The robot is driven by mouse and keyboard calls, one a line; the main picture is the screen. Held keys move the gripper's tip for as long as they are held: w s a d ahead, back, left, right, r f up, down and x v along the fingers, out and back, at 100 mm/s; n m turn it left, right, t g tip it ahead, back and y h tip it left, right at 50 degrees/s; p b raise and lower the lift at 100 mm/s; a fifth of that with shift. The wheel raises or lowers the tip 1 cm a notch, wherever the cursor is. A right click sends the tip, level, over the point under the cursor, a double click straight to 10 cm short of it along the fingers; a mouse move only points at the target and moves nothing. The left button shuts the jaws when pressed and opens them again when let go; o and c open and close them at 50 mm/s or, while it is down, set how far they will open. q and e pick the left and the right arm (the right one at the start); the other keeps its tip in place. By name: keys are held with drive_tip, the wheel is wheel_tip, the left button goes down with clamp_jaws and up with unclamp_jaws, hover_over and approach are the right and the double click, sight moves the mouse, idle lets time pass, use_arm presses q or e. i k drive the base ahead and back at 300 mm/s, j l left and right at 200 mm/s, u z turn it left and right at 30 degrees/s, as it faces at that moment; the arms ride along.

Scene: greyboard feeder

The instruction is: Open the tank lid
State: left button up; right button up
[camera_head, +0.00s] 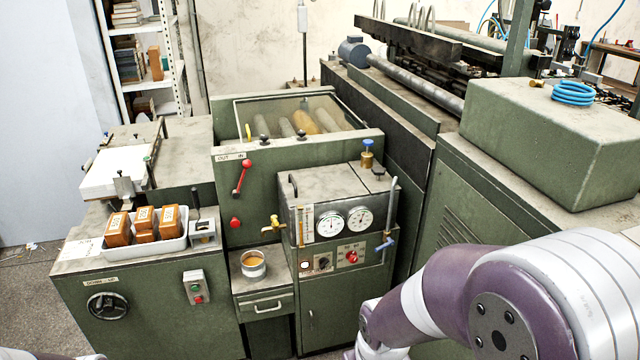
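The tank (335,262) is a green-grey box in the middle of the head view, with two round gauges on its front. Its grey lid (328,186) lies flat on top and looks closed. A black handle (293,186) stands at the lid's left edge. A brass valve with a blue cap (367,155) rises from the back of the top. My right arm comes in at the lower right, in front of and to the right of the tank; its gripper is not in view. Only a sliver of my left arm shows at the bottom left, and its gripper is out of view.
A brass tap (273,226) sticks out left of the tank, above a small cup (253,264). A blue-handled valve (385,242) and upright pipe stand on its right. A white tray (172,246) of orange boxes sits further left. Space above the lid looks clear.

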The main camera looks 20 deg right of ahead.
sight(335, 182)
drive_tip(key=i+z, duration=0.3)
drive_tip(key=i, duration=0.2)
drive_tip(key=i+j+z, duration=0.1)
drive_tip(key=i+z, duration=0.15)
drive_tip(key=i, duration=0.3)
drive_tip(key=i+j+z, duration=0.3)
drive_tip(key=i, duration=0.2)
drive_tip(key=i+j+z, duration=0.3)
drive_tip(key=i, duration=0.2)
